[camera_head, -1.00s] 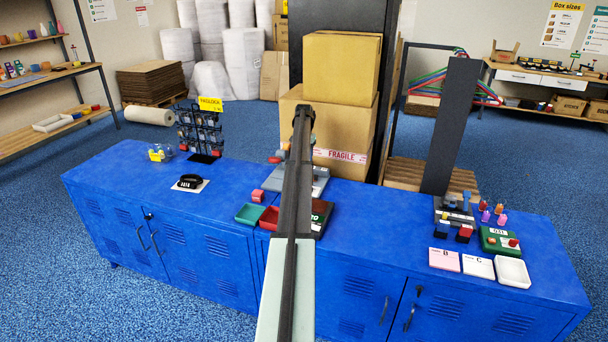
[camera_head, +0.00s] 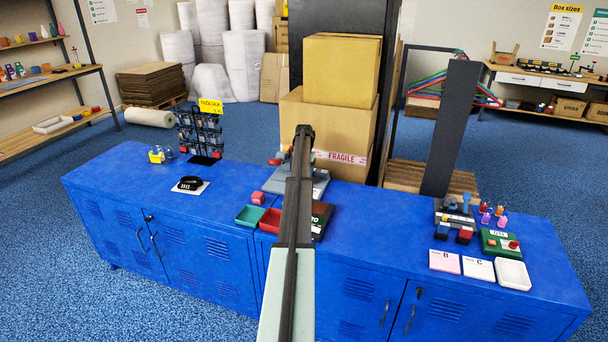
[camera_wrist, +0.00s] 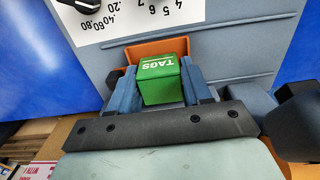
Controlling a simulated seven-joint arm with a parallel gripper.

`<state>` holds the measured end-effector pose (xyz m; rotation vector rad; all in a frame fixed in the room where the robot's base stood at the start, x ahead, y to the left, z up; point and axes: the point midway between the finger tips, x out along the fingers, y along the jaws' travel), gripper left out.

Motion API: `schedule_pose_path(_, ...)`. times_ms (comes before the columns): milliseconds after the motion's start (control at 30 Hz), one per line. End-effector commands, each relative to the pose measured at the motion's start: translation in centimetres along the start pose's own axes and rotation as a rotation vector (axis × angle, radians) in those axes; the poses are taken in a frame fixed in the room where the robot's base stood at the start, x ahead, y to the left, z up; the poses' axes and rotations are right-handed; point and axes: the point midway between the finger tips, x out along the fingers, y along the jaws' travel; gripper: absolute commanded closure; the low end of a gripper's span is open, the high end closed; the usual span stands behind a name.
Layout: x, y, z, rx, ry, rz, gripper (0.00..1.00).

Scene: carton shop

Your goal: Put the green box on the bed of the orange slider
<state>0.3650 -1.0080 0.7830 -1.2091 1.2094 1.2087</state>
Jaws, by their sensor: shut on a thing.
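In the wrist view, my gripper (camera_wrist: 160,85) is shut on the green box (camera_wrist: 159,69), which has white "TAGS" lettering and sits between the two blue fingers. The orange slider (camera_wrist: 143,51) shows just beyond and around the box, against a grey-blue plate. The box overlaps the slider's near part in this view. I cannot tell whether it touches the bed or hangs just above it. In the head view, my arm hides the gripper, the box and most of the slider.
The grey-blue plate (camera_wrist: 240,35) carries a white scale card (camera_wrist: 135,15) with a black knob. On the blue cabinet, green (camera_head: 249,215) and red (camera_head: 270,221) trays stand left of my arm. Stacked cartons (camera_head: 340,70) stand behind.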

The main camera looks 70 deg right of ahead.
Motion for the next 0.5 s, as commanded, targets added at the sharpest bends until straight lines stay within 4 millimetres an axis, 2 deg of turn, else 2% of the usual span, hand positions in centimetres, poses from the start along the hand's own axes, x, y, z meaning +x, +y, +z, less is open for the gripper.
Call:
schedule_pose_path(67,0.22,0.00,0.00,0.000,0.000,0.000,0.86)
schedule_pose_path(100,0.20,0.00,0.00,0.000,0.000,0.000,0.49)
schedule_pose_path(333,0.18,0.00,0.00,0.000,0.000,0.000,0.27)
schedule_pose_path(500,0.18,0.00,0.00,0.000,0.000,0.000,0.26)
